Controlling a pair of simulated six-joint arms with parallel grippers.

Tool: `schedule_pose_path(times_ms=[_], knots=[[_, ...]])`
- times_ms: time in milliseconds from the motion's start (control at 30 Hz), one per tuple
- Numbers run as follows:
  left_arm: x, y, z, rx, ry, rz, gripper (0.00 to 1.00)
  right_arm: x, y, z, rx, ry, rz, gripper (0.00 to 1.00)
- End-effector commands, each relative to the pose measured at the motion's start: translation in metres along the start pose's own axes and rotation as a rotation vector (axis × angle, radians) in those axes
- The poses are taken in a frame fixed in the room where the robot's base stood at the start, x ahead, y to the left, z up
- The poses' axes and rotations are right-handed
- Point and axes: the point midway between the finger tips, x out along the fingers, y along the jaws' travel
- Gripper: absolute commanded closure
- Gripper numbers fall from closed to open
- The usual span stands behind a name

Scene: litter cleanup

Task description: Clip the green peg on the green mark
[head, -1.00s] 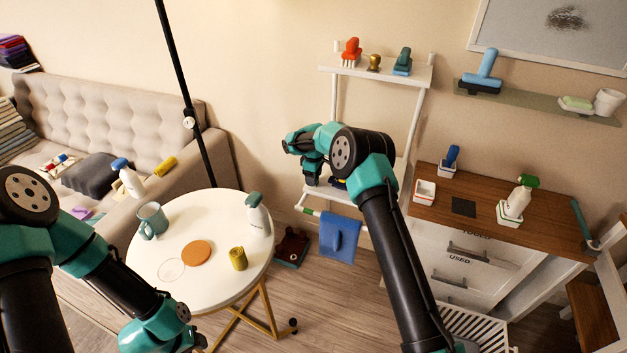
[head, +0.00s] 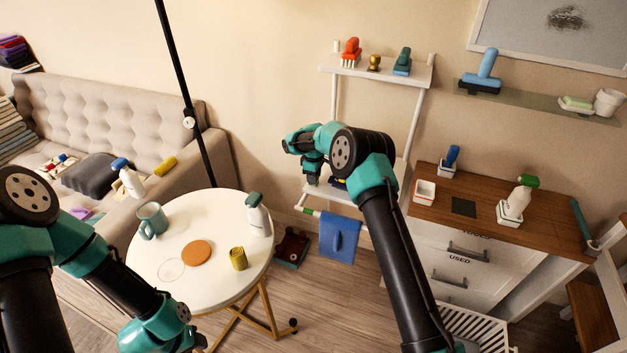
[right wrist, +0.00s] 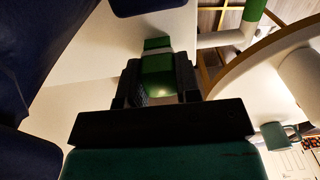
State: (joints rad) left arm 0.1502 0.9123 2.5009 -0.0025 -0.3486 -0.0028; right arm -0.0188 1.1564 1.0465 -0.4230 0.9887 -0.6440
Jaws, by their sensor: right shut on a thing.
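The green peg (right wrist: 157,68) sits between the two dark fingers of my right gripper (right wrist: 156,84) in the right wrist view, and the gripper is shut on it. In the head view my right gripper (head: 312,178) hangs at the lower shelf of the white rack, and the peg is too small to make out there. A green mark (right wrist: 254,12) is a band around the white rail in the right wrist view, apart from the peg. The rail's green part (head: 307,211) also shows below the gripper in the head view. My left gripper is out of frame.
A blue cloth (head: 340,236) hangs on the rail just right of the marks. The white rack (head: 343,192) has a shelf close under my right gripper. A round white table (head: 215,222) with a mug, bottle and yellow roll stands to the left.

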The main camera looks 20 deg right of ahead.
Motion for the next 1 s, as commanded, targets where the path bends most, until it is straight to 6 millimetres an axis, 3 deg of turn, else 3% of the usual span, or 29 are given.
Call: schedule_pose_path(times_ms=[1000], knots=[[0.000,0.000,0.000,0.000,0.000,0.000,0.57,-0.046,0.000,0.000,0.000,0.000,0.000,1.00]])
